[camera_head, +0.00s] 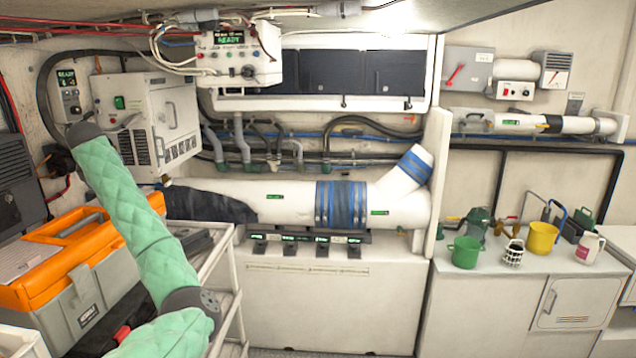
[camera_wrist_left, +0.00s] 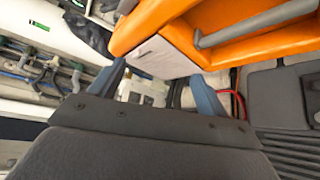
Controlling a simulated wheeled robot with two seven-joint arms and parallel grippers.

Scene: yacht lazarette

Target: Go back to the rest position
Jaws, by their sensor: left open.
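My left arm (camera_head: 122,215), in a pale green quilted sleeve, comes up from the bottom left in the head view, with its dark wrist-side joint in front of the left wall. I cannot clearly make out its gripper there. In the left wrist view my left gripper (camera_wrist_left: 160,85) has two blue-grey fingers spread apart with nothing between them. White equipment shows blurred beyond the gap. My right arm and gripper are in neither view.
An orange and grey toolbox (camera_head: 85,295) stands at the left beside the arm; its orange lid (camera_wrist_left: 235,25) is near the fingers. A white box (camera_head: 165,110) is on the wall close by. A white rail cart (camera_head: 215,262) stands right of the arm. A counter with mugs (camera_head: 465,252) is far right.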

